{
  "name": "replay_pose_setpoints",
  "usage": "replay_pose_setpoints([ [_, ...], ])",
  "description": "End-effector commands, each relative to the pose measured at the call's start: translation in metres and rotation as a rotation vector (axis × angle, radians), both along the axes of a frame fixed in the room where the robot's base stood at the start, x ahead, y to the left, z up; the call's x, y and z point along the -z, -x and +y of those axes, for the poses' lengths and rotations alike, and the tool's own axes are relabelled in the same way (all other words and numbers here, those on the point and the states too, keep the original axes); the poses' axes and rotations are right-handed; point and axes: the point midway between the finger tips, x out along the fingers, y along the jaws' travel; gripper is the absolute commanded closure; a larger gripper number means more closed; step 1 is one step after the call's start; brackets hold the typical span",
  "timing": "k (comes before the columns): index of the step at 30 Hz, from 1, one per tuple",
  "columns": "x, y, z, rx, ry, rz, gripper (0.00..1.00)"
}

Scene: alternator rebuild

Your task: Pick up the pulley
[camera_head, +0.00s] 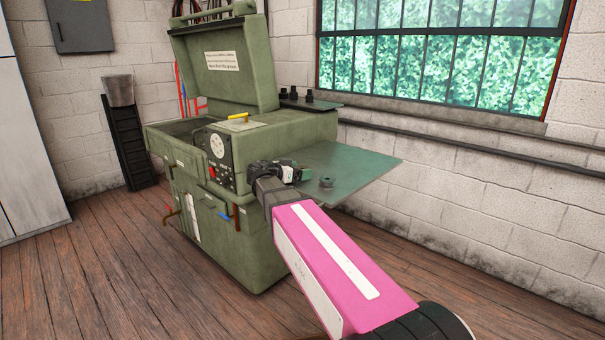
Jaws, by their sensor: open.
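A small dark round part that looks like the pulley (326,183) lies on the green side shelf (350,164) of the machine, near the shelf's front edge. My gripper (295,172) is at the end of my pink arm, over the left part of the shelf beside the machine body. In the picture it is just left of the pulley and apart from it. It is open. The fingers are small and dark here, and the space between them is hard to see. I see nothing held.
The green machine (255,150) stands left of the shelf with its lid up and a yellow handle (238,116) on top. Several small dark knobs (309,97) stand on a rear ledge. The right part of the shelf is clear. A wall and window (440,60) are behind.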

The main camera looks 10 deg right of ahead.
Motion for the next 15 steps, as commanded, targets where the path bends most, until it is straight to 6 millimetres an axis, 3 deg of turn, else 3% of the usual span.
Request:
replay_pose_setpoints([
  [4,-0.0001,0.0002,0.0004,0.0,0.0,0.0,0.09],
  [9,-0.0002,0.0002,0.0005,0.0,0.0,0.0,0.65],
  [10,-0.0002,0.0003,0.0006,-0.001,0.0,0.0,0.69],
  [15,-0.0005,0.0002,0.0006,-0.001,0.001,-0.001,0.69],
])
